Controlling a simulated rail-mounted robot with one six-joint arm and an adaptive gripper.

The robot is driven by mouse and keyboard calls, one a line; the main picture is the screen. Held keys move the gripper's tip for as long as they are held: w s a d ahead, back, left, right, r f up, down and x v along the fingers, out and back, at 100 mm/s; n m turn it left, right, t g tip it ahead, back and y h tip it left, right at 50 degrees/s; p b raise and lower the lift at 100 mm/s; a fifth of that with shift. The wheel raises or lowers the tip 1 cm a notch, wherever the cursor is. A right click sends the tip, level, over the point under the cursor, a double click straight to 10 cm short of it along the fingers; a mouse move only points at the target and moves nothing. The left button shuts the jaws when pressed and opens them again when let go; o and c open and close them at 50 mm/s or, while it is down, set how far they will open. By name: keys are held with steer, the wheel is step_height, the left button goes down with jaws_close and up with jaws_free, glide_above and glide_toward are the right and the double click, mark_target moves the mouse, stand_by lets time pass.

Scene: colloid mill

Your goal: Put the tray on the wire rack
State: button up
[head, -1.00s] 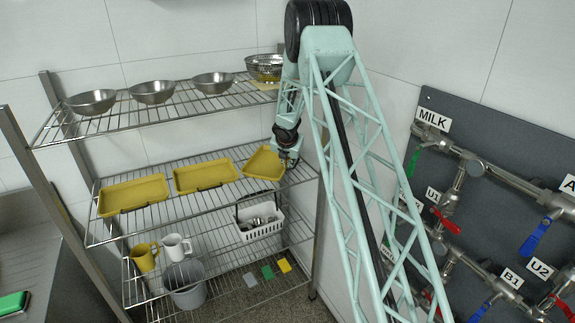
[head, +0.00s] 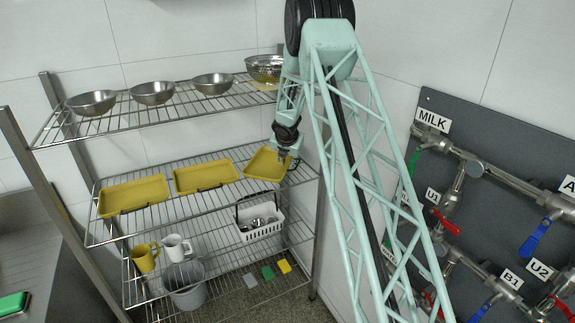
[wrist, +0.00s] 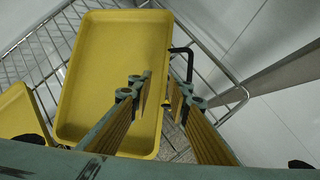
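Three shallow yellow trays lie in a row on the middle shelf of the wire rack (head: 222,207): a left tray (head: 135,195), a middle tray (head: 206,177) and a right tray (head: 264,165). My gripper (head: 283,160) is at the right tray's right edge. In the wrist view the right tray (wrist: 105,70) is empty and looks flat on the wires. My gripper (wrist: 160,88) is open there, with one finger over the inside of the tray and the other outside its right wall. A gap shows between the fingertips. The finger contact is hidden in the head view.
Metal bowls (head: 153,92) and a colander (head: 264,68) stand on the top shelf above. A white basket (head: 260,224), two mugs (head: 175,248) and a grey bucket (head: 185,283) are lower down. A rack post (head: 320,210) and the wall are close on the right.

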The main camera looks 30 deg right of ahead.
steer(key=v, duration=1)
steer(key=shift+p, duration=0.3)
steer(key=shift+s, duration=0.15)
stand_by(0.6)
steer(key=s+a+r+m+g+b, duration=0.1)
steer(key=s+a+r+m+b, duration=0.55)
steer(key=s, duration=0.75)
steer(key=s+a+r+m+b, duration=0.4)
steer(key=s+a+r+m, duration=0.4)
steer(key=s+a+r, duration=0.5)
steer(key=s+a+f+m+y+b, duration=0.1)
steer(key=s+a+f+m+b, duration=0.1)
steer(key=s, duration=1.1)
steer(key=s+a+f+m+y+b, duration=0.1)
steer(key=s+a+f+m+b, duration=0.2)
steer(key=s+a, duration=0.4)
steer(key=s+a+f+m+y+b, duration=0.1)
steer(key=s+a+f+m+b, duration=0.2)
steer(key=s, duration=1.7)
steer(key=a+m+b, duration=0.1)
steer(key=m, duration=0.2)
steer(key=shift+s+a+f+m+g, duration=0.25)
steer(key=shift+s+a+m+g, duration=0.05)
steer(key=shift+m+g, duration=0.1)
